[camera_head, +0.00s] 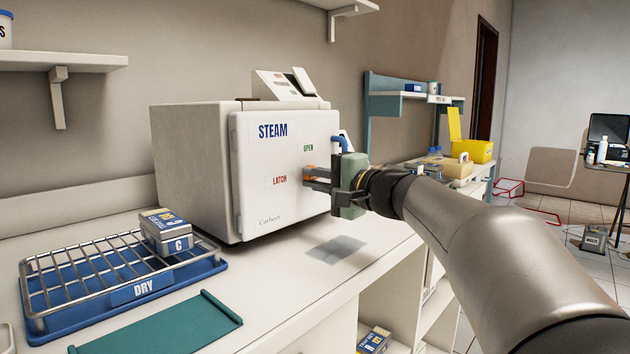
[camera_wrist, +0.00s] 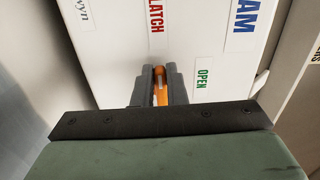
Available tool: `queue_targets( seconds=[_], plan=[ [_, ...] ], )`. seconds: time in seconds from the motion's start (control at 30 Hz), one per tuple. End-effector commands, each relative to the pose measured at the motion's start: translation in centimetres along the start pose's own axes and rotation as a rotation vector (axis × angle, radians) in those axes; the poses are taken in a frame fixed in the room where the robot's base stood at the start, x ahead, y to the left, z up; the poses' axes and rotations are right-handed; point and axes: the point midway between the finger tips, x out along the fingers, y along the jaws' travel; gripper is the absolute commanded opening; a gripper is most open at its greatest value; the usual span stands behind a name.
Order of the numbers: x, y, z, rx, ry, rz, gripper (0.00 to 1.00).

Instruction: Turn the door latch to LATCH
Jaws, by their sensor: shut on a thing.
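The white sterilizer box marked STEAM (camera_head: 190,160) stands on the counter, and its front door (camera_head: 262,205) looks closed. The door has a red LATCH label (camera_head: 280,181) and a green OPEN label (camera_head: 308,148). The orange door latch (camera_wrist: 160,88) is between my gripper's two grey fingers in the wrist view. In the head view only a bit of its orange (camera_head: 309,169) shows above the fingers. My gripper (camera_head: 310,180) is shut on the latch at the door's right part, beside the LATCH label. The fingers hide most of the latch, so its exact angle is hard to tell.
A green tray (camera_head: 165,330) lies in front. A grey patch (camera_head: 337,249) marks the counter below the door. A yellow container (camera_head: 478,150) stands behind my arm.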

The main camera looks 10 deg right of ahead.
Motion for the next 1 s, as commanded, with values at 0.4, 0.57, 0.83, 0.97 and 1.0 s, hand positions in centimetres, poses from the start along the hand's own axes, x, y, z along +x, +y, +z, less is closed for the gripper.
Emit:
queue_targets(
  seconds=[0.4,0.57,0.83,0.97,1.0],
  plan=[
    [-0.2,0.0,-0.6,0.0,0.018,0.0,0.34],
    [-0.6,-0.1,-0.5,-0.001,0.015,-0.001,0.34],
    [-5.5,-0.4,-0.4,-0.001,0.019,-0.003,0.34],
    [-8.8,-0.4,-0.4,-0.001,0.02,-0.002,0.34],
    [-9.8,-0.3,-0.4,0.0,0.019,-0.002,0.34]
  ],
)
